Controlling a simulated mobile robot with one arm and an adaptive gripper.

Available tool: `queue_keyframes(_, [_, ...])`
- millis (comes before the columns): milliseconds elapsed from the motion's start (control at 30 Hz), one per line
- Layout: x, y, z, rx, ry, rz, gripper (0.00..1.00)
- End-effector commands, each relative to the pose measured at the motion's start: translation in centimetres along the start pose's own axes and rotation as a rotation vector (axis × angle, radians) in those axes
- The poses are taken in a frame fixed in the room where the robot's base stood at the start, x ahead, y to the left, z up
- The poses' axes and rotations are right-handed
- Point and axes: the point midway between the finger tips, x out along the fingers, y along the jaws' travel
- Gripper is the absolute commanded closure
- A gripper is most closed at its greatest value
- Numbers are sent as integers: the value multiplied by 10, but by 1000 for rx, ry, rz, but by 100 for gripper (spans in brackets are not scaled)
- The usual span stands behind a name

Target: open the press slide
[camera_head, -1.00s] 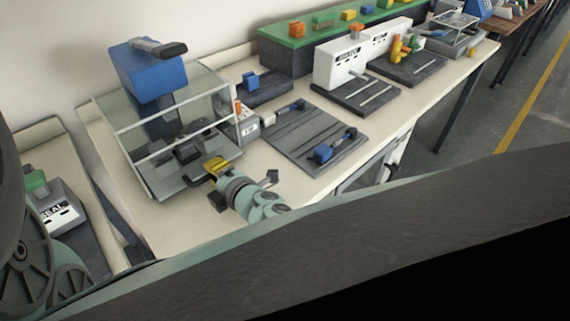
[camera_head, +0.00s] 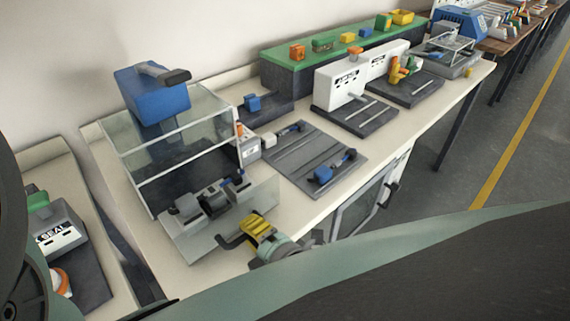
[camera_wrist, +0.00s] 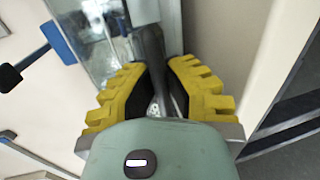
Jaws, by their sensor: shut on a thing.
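The press (camera_head: 153,88) has a blue head with a dark lever on top and clear panels on its sides. Its slide (camera_head: 204,212), a light plate carrying a grey and dark fixture with a clear front panel (camera_head: 262,200), is drawn out of the press toward the front of the table. A dark handle (camera_head: 232,241) sticks out at the front of the slide; it also shows in the wrist view (camera_wrist: 150,55). My gripper (camera_head: 258,225), with yellow fingers, is shut on this handle. In the wrist view the fingers (camera_wrist: 158,90) flank the dark bar.
A dark grooved plate (camera_head: 315,157) with two blue-handled pieces lies right of the press. A white box unit (camera_head: 342,85) and a green shelf (camera_head: 335,45) stand farther back. A sealing unit (camera_head: 60,235) is on the left table. The cream tabletop (camera_head: 292,207) is bare near the front edge.

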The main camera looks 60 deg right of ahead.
Motion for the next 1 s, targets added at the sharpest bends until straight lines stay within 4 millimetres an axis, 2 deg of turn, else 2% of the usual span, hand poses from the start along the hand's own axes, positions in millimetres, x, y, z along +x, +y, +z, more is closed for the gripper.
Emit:
queue_keyframes(167, [0,0,1,0,-3,0,100])
queue_keyframes(200, [0,0,1,0,-3,0,86])
queue_keyframes(500, [0,0,0,0,-1,0,57])
queue_keyframes(800, [-4,0,0,0,-1,-2,57])
queue_keyframes(867, [-9,-1,0,1,-2,-2,57])
queue_keyframes(1000, [-34,-2,1,1,-6,-7,57])
